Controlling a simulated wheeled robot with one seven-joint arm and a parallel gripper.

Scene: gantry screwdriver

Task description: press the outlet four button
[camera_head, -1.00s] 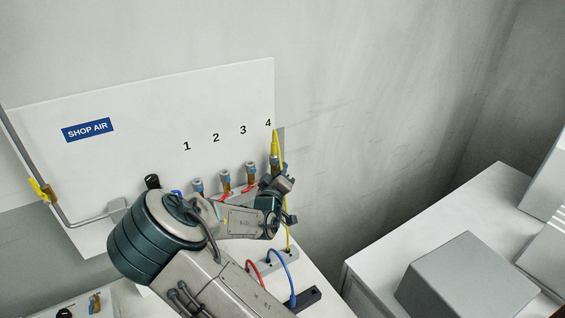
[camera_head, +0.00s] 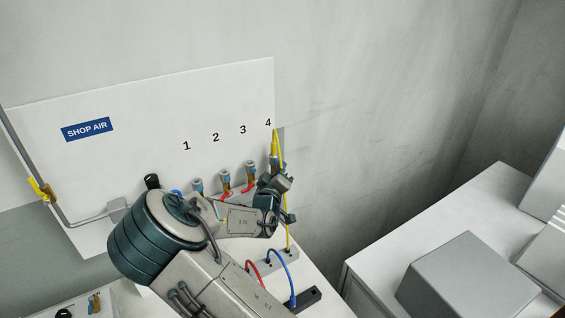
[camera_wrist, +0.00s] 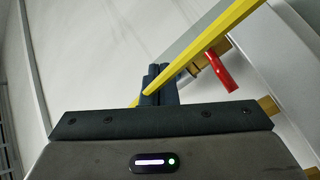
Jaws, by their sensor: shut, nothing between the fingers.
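The white SHOP AIR panel (camera_head: 150,120) carries outlets marked 1 to 4. My gripper (camera_wrist: 158,84) is shut and empty. In the wrist view the yellow hose (camera_wrist: 222,28) runs diagonally across the fingertips; I cannot tell whether they touch. A red lever (camera_wrist: 222,72) on a brass fitting shows right of the fingers.
Outlet three (camera_head: 250,172) and outlet two (camera_head: 225,181) stand close on the left. Red and blue leads (camera_head: 278,262) loop from a grey block below my arm. A grey box (camera_head: 465,278) sits on a white cabinet at right. The wall right of the panel is clear.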

